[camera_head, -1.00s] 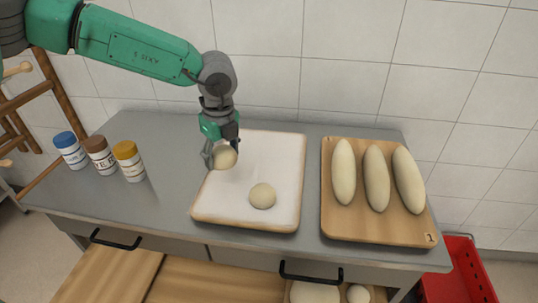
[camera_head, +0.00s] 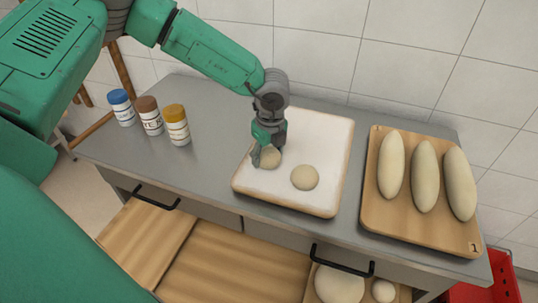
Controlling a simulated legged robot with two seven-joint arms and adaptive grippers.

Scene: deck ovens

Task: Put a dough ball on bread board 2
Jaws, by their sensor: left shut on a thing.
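My left gripper (camera_head: 266,155) is shut on a pale dough ball (camera_head: 271,159) over the left part of a white-topped board (camera_head: 323,133) with a wooden rim. The fingers partly cover the ball, and I cannot tell whether it touches the board. A second dough ball (camera_head: 304,177) rests on this board, just right of and nearer than the held one. I see no number on this board. A wooden board marked 1 (camera_head: 390,222) lies to the right and carries three long loaves (camera_head: 425,175). My right gripper is not in view.
Blue-, brown- and yellow-lidded jars (camera_head: 177,127) stand at the left of the grey worktop (camera_head: 212,150). Open drawers below hold wooden boards (camera_head: 230,262), a large dough ball (camera_head: 338,284) and a smaller one (camera_head: 383,291). A red crate (camera_head: 497,285) is at lower right.

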